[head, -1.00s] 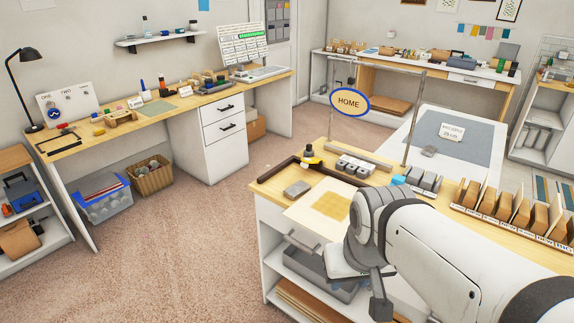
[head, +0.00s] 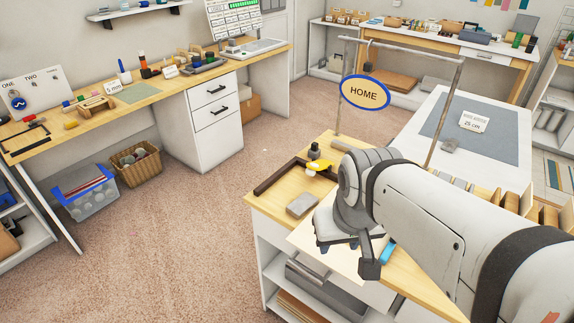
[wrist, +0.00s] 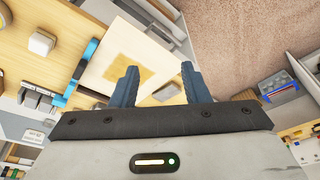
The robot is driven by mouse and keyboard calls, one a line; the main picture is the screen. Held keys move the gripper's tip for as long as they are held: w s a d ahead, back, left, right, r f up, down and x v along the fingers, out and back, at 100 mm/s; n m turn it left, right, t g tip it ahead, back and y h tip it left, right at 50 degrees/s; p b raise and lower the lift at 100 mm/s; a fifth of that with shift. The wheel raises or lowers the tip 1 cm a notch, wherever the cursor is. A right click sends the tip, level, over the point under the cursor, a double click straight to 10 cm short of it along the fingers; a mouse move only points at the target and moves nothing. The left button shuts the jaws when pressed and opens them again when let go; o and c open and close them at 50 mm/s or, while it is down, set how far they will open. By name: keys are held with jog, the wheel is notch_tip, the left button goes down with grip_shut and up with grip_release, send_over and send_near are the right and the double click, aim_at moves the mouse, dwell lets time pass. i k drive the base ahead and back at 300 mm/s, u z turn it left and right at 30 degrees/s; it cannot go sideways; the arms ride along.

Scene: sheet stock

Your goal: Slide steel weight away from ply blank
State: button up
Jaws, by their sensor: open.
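The steel weight appears to be the grey block (head: 302,205) at the back left of the pale sheet. In the wrist view a grey block (wrist: 166,92) shows low between the fingertips, apparently the same weight. A pale flat sheet with a tan square in its middle, apparently the ply blank (head: 322,261), lies on the bench; my arm hides most of it in the head view. It shows more fully in the wrist view (wrist: 150,40). My gripper (head: 338,246) is open above the sheet, its blue-grey fingers (wrist: 158,83) apart. I cannot tell whether a finger touches the weight.
A blue strip (wrist: 85,65) lies beside the sheet, with grey blocks (wrist: 38,100) farther left. A HOME sign (head: 364,93) hangs from a frame over the bench's rear.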

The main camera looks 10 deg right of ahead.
aim_at(299, 207)
jog(key=z, duration=0.05)
jog(key=k, duration=1.3)
jog(key=u, duration=0.65)
jog(key=i, duration=2)
jog(key=z, duration=0.5)
